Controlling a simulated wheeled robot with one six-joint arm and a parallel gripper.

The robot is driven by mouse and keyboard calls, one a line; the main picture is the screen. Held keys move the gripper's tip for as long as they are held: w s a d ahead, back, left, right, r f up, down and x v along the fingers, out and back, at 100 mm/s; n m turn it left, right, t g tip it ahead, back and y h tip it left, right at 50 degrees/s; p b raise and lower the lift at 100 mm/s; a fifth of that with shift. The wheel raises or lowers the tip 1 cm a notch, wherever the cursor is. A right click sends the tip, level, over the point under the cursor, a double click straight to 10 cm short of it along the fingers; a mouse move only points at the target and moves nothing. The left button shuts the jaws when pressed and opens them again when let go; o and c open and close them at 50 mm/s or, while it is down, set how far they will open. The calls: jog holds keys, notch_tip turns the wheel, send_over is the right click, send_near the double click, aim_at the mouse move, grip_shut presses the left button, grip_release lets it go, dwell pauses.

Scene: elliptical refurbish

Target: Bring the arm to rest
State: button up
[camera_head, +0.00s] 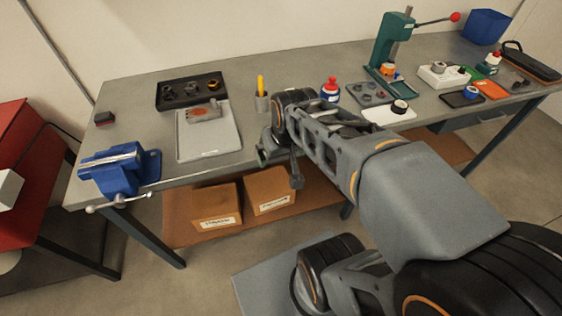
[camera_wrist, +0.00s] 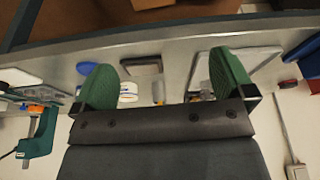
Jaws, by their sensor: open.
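My arm reaches out from the lower right in the head view. My gripper (camera_head: 278,160) is at the front edge of the grey workbench (camera_head: 255,75), between the light grey tray and the bottles. In the wrist view my gripper (camera_wrist: 168,85) shows two green fingers spread wide with nothing between them. The bench top and the things on it lie beyond the fingers. Part of the bench is hidden behind my arm in the head view.
A blue vise (camera_head: 120,168) is at the bench's left corner. A grey tray (camera_head: 208,145) holds a part. Cardboard boxes (camera_head: 215,205) sit on the lower shelf.

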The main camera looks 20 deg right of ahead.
jog(key=shift+n, duration=0.3)
jog(key=s+a, duration=0.1)
jog(key=s+a+f, duration=0.1)
jog(key=s, duration=0.1)
jog(key=shift+s+a+f, duration=0.1)
jog(key=shift+a, duration=0.15)
notch_tip(320, 180, up, 4)
jog(key=p, duration=0.3)
jog(key=shift+f, duration=0.25)
